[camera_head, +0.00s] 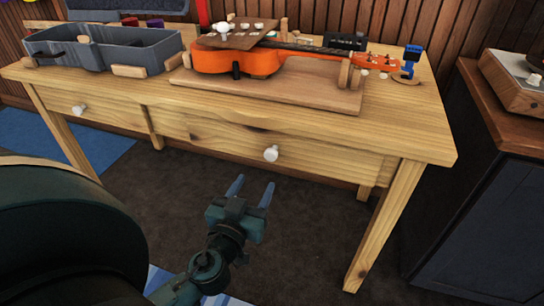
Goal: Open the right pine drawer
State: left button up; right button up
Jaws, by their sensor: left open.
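The right pine drawer (318,159) sits under the tabletop of the pine table (420,135). Its front looks flush with the table's frame, so it appears closed. A round white knob (271,153) sticks out from its front. My left gripper (250,186) is open and empty, below and a little left of the knob, with its two blue-grey fingers pointing up toward the drawer. The fingers are apart from the knob. The left pine drawer (110,113) also looks closed and has its own white knob (78,110). My right gripper is not in view.
An orange ukulele (240,60) lies on a wooden board (310,96) on the tabletop. A grey open case (105,55) stands at the back left. A dark cabinet (480,220) stands right of the table. Dark floor below the drawers is clear.

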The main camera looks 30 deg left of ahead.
aim_at(270, 157)
pick_arm(q)
jog(key=p+x, duration=0.1)
jog(key=x, duration=1)
jog(key=shift+w+a+p, duration=0.15)
jog(key=shift+w+p, duration=0.15)
jog(key=shift+p, duration=0.05)
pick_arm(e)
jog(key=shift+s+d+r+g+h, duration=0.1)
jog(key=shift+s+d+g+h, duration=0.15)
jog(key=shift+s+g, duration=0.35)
pick_arm(q)
jog(key=shift+c, duration=0.5)
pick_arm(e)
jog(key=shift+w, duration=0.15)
pick_arm(q)
grip_shut()
